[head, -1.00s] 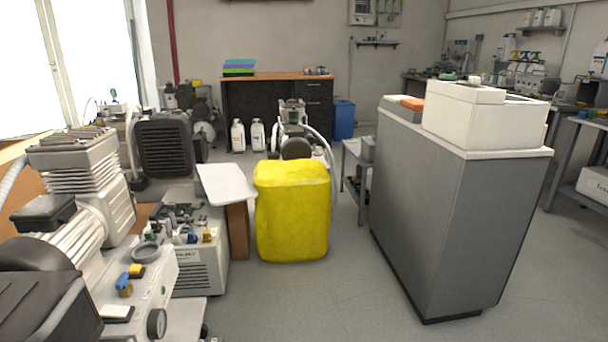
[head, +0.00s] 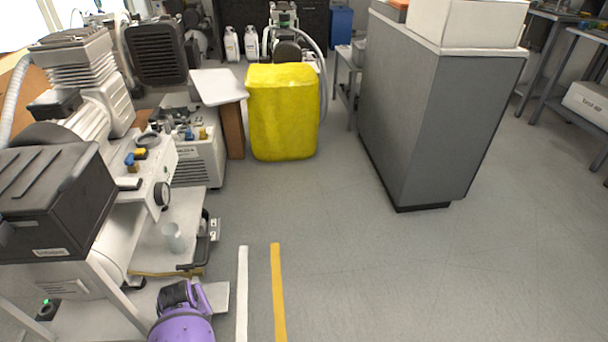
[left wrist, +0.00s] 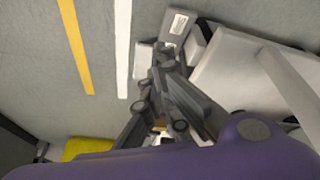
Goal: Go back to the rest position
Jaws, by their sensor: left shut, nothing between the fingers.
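My left arm's purple wrist shows at the bottom of the head view, with the dark left gripper (head: 176,292) beside the compressor's lower shelf (head: 218,298). In the left wrist view the grey fingers of the left gripper (left wrist: 163,62) come together, shut, with nothing seen held. They are above the floor, close to pale parts of the cart, but I cannot tell whether they touch. My right gripper is not in view.
A large compressor (head: 50,205) on a cart stands at the left. A yellow canister (head: 283,112) stands ahead, and a grey cabinet (head: 432,120) is at the right. White (head: 242,290) and yellow (head: 278,290) floor lines run beside the cart. The floor at centre right is clear.

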